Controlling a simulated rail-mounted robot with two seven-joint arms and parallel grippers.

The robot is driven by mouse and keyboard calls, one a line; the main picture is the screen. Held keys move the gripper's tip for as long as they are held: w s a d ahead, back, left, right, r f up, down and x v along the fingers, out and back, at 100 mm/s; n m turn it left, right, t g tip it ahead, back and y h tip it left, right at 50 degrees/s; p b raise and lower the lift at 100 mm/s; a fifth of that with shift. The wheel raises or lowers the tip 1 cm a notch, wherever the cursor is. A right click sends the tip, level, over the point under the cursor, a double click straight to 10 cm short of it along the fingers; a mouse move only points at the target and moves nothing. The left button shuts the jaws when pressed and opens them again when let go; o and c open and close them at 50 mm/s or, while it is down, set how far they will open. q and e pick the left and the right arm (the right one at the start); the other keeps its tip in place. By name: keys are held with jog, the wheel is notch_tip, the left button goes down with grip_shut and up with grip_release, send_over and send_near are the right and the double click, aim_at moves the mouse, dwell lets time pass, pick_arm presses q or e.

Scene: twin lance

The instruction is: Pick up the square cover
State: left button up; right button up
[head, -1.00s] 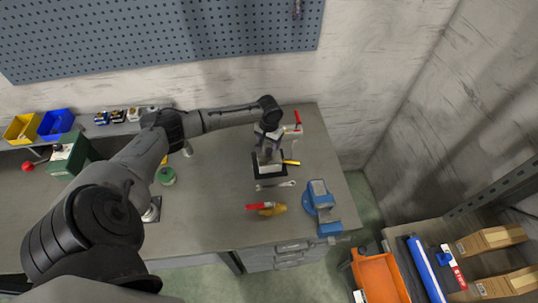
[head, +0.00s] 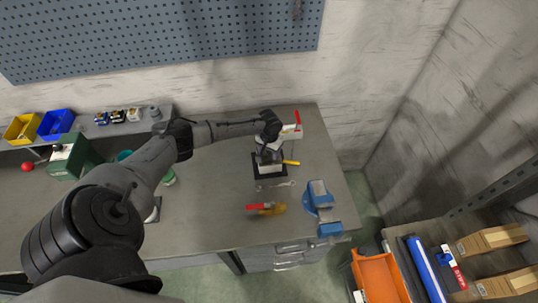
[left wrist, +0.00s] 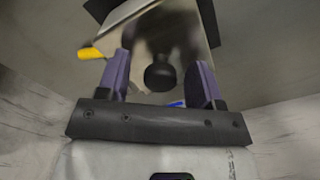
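The square cover (left wrist: 160,40) looks like a shiny metal plate with a round black knob in the left wrist view. It sits on or over a dark square base (head: 257,177) on the workbench, partly hidden by my gripper in the head view. My left gripper (head: 267,160) points down over it. In the left wrist view its two purple fingers (left wrist: 163,86) are apart, one on each side of the knob, with visible gaps. I cannot tell how deep the knob is between them. My right gripper is not in view.
A yellow-handled tool (head: 291,162) lies close right of the base, and a wrench (head: 276,185) lies just in front. A red-and-yellow tool (head: 267,208) and a blue vise (head: 319,198) are nearer the front edge.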

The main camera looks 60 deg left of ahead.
pick_arm(q)
grip_shut()
dwell(0.3)
jog(key=shift+r, duration=0.1)
